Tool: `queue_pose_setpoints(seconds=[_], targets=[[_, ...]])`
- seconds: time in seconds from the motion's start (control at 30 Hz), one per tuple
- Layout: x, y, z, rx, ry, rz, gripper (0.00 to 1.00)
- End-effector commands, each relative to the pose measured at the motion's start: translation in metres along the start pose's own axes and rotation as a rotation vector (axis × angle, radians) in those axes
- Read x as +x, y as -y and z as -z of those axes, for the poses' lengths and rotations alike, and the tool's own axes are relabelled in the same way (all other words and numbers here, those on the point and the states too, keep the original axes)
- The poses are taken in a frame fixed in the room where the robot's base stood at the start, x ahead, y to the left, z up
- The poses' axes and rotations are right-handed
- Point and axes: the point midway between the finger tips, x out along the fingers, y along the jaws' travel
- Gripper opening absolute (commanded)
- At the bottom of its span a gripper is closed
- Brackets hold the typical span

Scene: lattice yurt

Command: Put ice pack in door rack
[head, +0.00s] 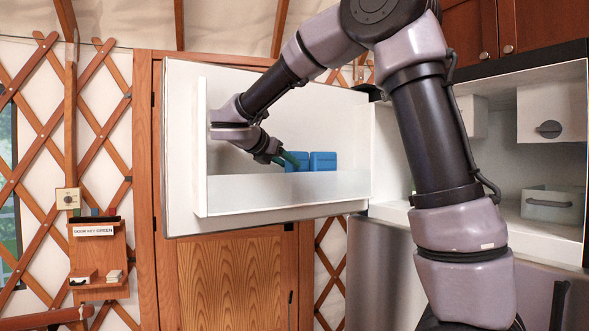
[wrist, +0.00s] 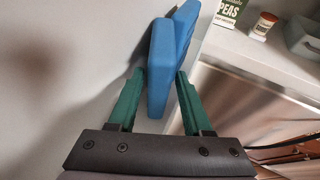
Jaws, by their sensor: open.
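Two blue ice packs stand side by side in the door rack (head: 265,192), showing above its pale front panel in the head view: a left one (head: 297,165) and a right one (head: 323,161). My gripper (head: 288,158) reaches in from the left at the left pack. In the wrist view, the open green fingers (wrist: 160,88) stand on either side of the lower end of the nearer blue pack (wrist: 160,60). The other blue pack (wrist: 186,32) shows just behind it. The lower parts of the packs are hidden by the panel in the head view.
The compartment at right holds a white drawer box (head: 548,112) and a grey-handled bin (head: 552,205). A wall shelf with a key label (head: 98,231) hangs at left.

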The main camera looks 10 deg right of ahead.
Motion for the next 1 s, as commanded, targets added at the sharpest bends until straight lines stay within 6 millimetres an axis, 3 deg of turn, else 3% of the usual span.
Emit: queue_pose_setpoints(seconds=[0.1, 0.33, 0.47, 0.57, 0.7, 0.8, 0.9, 1.0], targets=[[-0.027, -0.001, 0.000, 0.000, -0.001, -0.003, 0.50], [-0.061, 0.000, 0.000, 0.000, 0.000, -0.002, 0.50], [-0.063, 0.009, 0.000, 0.035, -0.024, 0.010, 0.50], [-0.048, 0.042, 0.004, 0.176, -0.119, 0.050, 0.50], [-0.024, 0.124, 0.028, 0.613, -0.363, 0.183, 0.50], [-0.025, 0.180, 0.057, 1.040, -0.547, 0.328, 0.50], [-0.039, 0.219, 0.085, 1.491, -0.702, 0.501, 0.50], [-0.057, 0.241, 0.106, 1.922, -0.821, 0.682, 0.50]])
